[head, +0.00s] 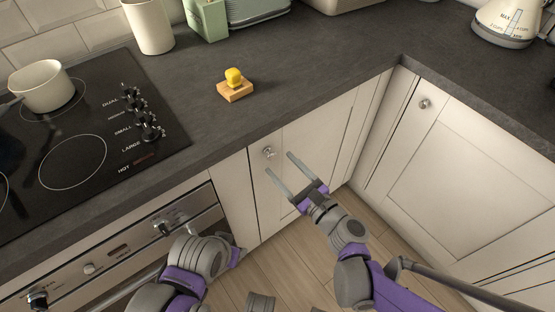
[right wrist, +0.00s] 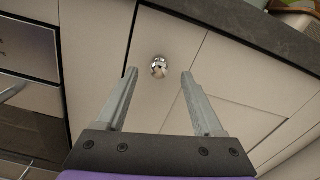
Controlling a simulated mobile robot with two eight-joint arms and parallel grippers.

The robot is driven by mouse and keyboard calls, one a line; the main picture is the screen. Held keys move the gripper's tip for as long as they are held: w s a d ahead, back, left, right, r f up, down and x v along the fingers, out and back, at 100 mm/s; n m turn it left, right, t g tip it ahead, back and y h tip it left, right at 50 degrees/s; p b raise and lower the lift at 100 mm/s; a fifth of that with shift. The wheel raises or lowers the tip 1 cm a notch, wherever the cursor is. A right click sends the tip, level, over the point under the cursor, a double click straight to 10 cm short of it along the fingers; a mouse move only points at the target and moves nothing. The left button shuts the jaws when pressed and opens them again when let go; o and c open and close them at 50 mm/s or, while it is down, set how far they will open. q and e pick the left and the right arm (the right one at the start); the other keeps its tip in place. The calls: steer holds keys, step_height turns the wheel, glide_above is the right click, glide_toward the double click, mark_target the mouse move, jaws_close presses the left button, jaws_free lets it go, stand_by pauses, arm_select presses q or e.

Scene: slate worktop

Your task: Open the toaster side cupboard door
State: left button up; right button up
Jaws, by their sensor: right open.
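The pale cupboard door (head: 318,132) below the toaster is closed, with a round shiny metal knob (head: 268,152) near its upper left corner. My right gripper (head: 278,162) is open in front of the door, its two fingers pointing toward the knob. In the right wrist view the knob (right wrist: 159,67) appears between the tips of the open right gripper (right wrist: 158,73), close to the middle. No finger visibly touches it. The toaster (head: 258,10) is cut off at the top edge of the head view. My left arm shows at the lower left, but its gripper is not visible.
An oven (head: 120,252) with knobs is left of the door, under a black hob (head: 75,150) holding a white pan (head: 42,88). Another closed cupboard (head: 455,170) meets it at the right corner. A yellow-topped wooden block (head: 235,90) sits on the dark worktop (head: 330,60).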

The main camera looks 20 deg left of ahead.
mark_target(273, 156)
steer(key=shift+x, duration=1.55)
steer(key=shift+c, duration=0.3)
jaws_close()
steer(key=shift+d, duration=0.1)
